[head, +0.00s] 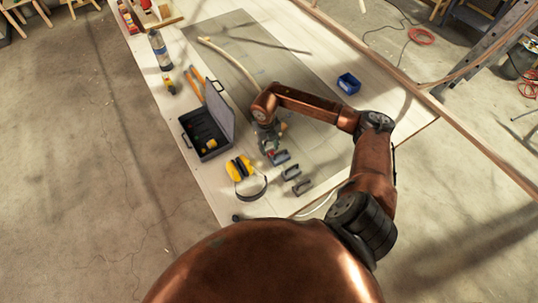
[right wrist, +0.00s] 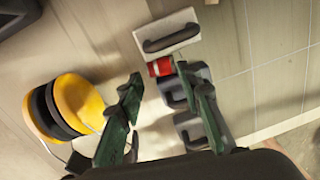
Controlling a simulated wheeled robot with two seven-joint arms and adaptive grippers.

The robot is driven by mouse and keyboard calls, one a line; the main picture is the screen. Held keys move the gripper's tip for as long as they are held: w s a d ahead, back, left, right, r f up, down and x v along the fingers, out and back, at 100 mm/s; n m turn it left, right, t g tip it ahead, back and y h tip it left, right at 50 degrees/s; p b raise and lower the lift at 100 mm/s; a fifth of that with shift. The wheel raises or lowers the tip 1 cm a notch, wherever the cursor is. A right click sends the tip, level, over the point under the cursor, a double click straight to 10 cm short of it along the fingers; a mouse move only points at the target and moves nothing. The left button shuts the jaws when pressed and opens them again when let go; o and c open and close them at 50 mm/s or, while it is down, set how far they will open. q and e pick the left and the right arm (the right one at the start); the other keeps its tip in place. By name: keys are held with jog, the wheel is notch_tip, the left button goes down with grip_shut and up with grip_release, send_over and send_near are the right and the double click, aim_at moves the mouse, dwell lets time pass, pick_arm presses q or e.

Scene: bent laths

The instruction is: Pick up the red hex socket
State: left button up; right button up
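The red hex socket (right wrist: 159,67) is a small red cylinder with a pale band, lying on the bench just beyond my right gripper's fingertips in the right wrist view. My right gripper (right wrist: 160,82) is open, with its two green fingers apart and nothing between them. The right finger's tip lies close to the socket in the picture; I cannot tell whether they touch. In the head view my right gripper (head: 268,146) is low over the bench, and a small red spot shows beside it. My left gripper is not in view.
Grey blocks with dark handles stand close to the socket, one above it (right wrist: 168,34) and others at the right finger (right wrist: 190,130). Yellow earmuffs (right wrist: 78,104) lie left. An open case (head: 205,132) and a blue bin (head: 348,83) are farther off.

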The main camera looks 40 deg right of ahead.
aim_at(271, 153)
jog(key=f, duration=0.4)
jog(key=shift+s+d+p, duration=0.1)
jog(key=shift+d+p, duration=0.15)
jog(key=shift+p, duration=0.15)
jog(key=c, duration=0.8)
